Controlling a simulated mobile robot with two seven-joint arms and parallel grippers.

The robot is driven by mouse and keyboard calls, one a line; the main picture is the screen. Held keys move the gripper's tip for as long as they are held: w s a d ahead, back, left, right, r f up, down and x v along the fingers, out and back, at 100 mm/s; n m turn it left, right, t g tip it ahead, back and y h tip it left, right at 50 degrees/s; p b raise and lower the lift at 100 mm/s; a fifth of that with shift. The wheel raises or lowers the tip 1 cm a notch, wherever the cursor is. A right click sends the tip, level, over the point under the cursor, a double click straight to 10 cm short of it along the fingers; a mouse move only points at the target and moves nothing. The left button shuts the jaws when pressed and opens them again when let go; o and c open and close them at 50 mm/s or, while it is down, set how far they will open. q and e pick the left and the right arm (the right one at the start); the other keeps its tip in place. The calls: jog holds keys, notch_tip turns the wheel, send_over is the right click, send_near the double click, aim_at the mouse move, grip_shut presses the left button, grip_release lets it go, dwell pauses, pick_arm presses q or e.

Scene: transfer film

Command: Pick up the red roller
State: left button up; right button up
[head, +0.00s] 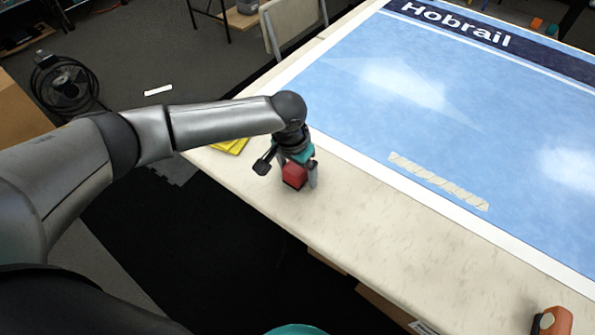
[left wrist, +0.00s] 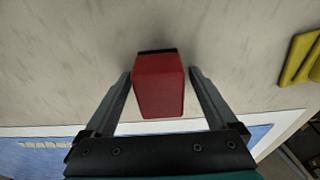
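The red roller (head: 294,175) shows as a red block with a dark edge at the near edge of the pale table. My left gripper (head: 298,182) is over it, pointing down. In the left wrist view, the red roller (left wrist: 159,88) lies between the two fingers of my left gripper (left wrist: 160,74). The fingers are open, with a narrow gap on each side of it. Its underside is hidden. My right gripper is in neither view.
A blue printed sheet (head: 400,100) covers much of the table (head: 370,215). Yellow pieces (head: 232,146) lie left of my gripper, and also show in the left wrist view (left wrist: 302,58). An orange and dark object (head: 553,320) is at the bottom right. A chair (head: 290,22) stands behind.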

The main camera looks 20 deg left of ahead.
pick_arm(q)
jog(key=c, duration=0.4)
grip_shut()
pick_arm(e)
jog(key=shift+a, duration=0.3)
pick_arm(q)
jog(key=shift+r, duration=0.15)
notch_tip(320, 180, up, 9)
jog(key=p, duration=0.3)
notch_tip(320, 180, up, 11)
jog(key=p, duration=0.2)
jog(key=shift+p, duration=0.4)
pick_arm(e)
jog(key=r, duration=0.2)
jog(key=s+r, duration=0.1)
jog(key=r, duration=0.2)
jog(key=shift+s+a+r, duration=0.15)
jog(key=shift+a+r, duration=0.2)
